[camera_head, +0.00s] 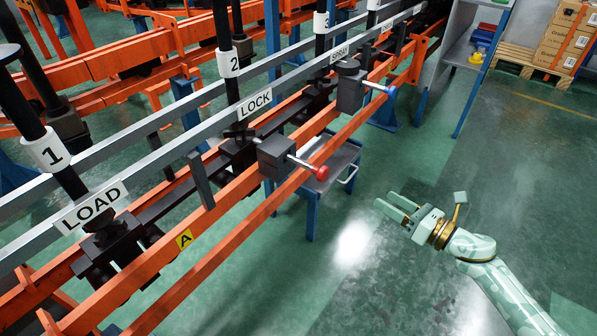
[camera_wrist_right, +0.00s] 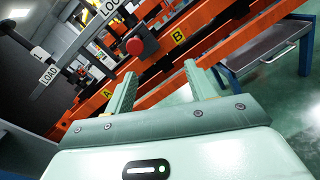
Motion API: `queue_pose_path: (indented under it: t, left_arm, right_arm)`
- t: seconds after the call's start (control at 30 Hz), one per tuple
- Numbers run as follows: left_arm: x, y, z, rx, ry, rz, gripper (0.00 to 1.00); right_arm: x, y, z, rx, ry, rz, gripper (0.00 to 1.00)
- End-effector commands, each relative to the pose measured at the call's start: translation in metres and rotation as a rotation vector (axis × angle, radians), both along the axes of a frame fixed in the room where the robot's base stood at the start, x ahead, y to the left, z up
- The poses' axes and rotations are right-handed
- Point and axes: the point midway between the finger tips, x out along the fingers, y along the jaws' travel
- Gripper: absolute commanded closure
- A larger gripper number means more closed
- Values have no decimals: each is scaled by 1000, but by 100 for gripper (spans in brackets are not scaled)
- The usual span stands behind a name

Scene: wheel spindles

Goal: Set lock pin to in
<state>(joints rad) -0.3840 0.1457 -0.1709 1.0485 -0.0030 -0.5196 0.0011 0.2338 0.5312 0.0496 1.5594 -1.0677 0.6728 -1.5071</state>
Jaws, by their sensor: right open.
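The lock pin (camera_head: 305,164) is a thin metal rod with a red knob (camera_head: 322,173). It sticks out to the right of a dark grey block (camera_head: 276,157) by the LOCK sign (camera_head: 254,103), with a length of rod showing between block and knob. In the right wrist view the red knob (camera_wrist_right: 134,46) faces the camera, beyond the fingers. My right gripper (camera_head: 384,202) is open and empty, apart from the knob, to its right and lower in the head view. Its two fingers also show in the right wrist view (camera_wrist_right: 160,75). My left gripper is not in view.
Orange rails (camera_head: 222,200) run diagonally below the signs. A similar block (camera_head: 350,90) with a blue knob (camera_head: 390,90) stands farther along. A grey tray cart (camera_head: 337,160) is just behind the red knob. Green floor around my right gripper is clear.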

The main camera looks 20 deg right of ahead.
Motion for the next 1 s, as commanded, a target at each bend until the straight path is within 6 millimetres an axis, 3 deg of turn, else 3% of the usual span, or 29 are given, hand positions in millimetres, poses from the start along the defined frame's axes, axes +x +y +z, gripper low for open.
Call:
queue_pose_path:
  t: [0.03, 0.13, 0.37, 0.8, 1.0]
  left_arm:
    - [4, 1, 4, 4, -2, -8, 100]
    - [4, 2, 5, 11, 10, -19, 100]
    - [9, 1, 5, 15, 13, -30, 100]
    - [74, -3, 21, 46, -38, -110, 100]
    - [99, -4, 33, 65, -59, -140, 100]
  right_arm:
    - [-4, 12, 14, -99, -76, 54, 45]
    - [-11, 24, 17, -249, -179, 124, 45]
    - [-5, 34, 16, -337, -249, 143, 45]
    - [77, 98, 13, -333, -245, 142, 45]
    - [104, 120, 13, -332, -243, 141, 45]
